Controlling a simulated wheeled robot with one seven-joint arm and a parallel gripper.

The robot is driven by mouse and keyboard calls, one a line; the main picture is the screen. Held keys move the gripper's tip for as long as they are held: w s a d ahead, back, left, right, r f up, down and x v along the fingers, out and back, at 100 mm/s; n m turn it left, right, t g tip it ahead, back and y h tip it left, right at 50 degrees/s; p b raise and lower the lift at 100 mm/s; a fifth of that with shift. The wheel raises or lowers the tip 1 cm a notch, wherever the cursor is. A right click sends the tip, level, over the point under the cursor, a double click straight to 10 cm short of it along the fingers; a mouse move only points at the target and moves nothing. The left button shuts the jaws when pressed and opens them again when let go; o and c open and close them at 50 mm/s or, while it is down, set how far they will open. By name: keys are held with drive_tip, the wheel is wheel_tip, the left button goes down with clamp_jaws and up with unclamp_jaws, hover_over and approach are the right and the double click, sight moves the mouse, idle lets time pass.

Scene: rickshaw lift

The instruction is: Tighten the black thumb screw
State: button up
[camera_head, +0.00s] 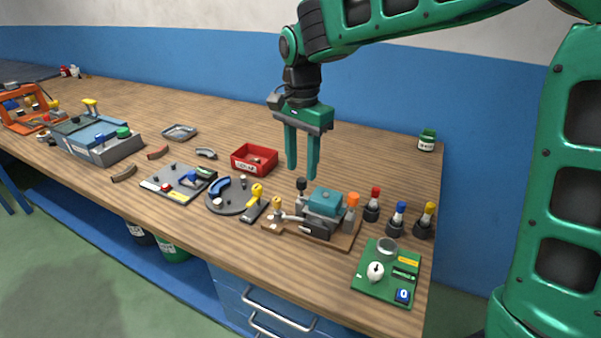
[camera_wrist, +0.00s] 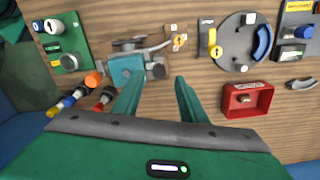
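The black thumb screw (camera_head: 301,184) stands upright at the back left of a teal and grey clamp device (camera_head: 325,201) on a wooden base. In the wrist view the dark round top of the screw (camera_wrist: 158,71) shows between the fingertips, beside the teal block (camera_wrist: 126,70). My gripper (camera_head: 302,176) points straight down above the screw. In the wrist view my gripper (camera_wrist: 157,80) is open, its two green fingers apart with nothing between them. I cannot tell exactly how high the tips are above the screw.
A red bin (camera_head: 254,159) lies to the left behind the device. A round grey plate (camera_head: 233,195) is to its left. Red, blue and yellow-topped black holders (camera_head: 397,221) stand close on its right, and a green panel (camera_head: 386,273) is at front right.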

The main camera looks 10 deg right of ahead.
sight(302, 178)
wheel_tip(302, 178, up, 7)
drive_tip(key=shift+r, duration=0.15)
drive_tip(key=shift+w, duration=0.1)
